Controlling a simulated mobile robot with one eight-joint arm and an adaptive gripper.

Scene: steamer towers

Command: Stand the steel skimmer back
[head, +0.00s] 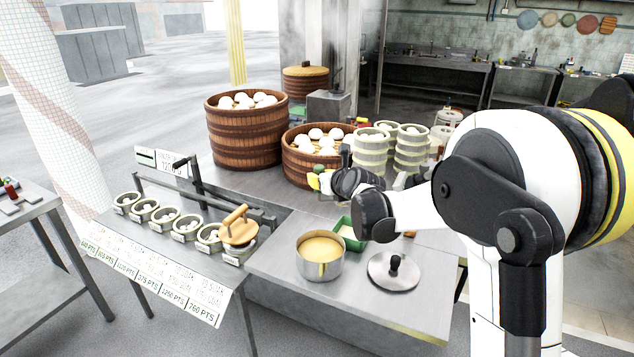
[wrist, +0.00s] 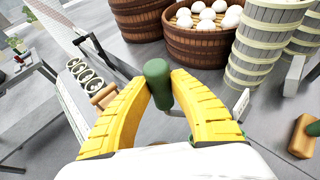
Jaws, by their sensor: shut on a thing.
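My gripper (wrist: 160,88) has its yellow fingers closed on a dark green rounded handle, which I take to be the steel skimmer's (wrist: 157,72). In the head view the handle's green end (head: 319,168) shows above a yellow finger, in front of the large steamer basket. The handle's end points up between the fingertips. The skimmer's steel part is hidden in both views, so I cannot tell whether it touches anything. My wrist and forearm hide part of the counter behind them.
Brown steamers (head: 247,138) (head: 300,165) with white buns stand behind. Pale steamer towers (head: 371,155) stand close to my wrist. A pot of yellow liquid (head: 320,268), a green tray (head: 343,241) and a steel lid (head: 385,282) lie in front. Small bowls (head: 184,237) line the left.

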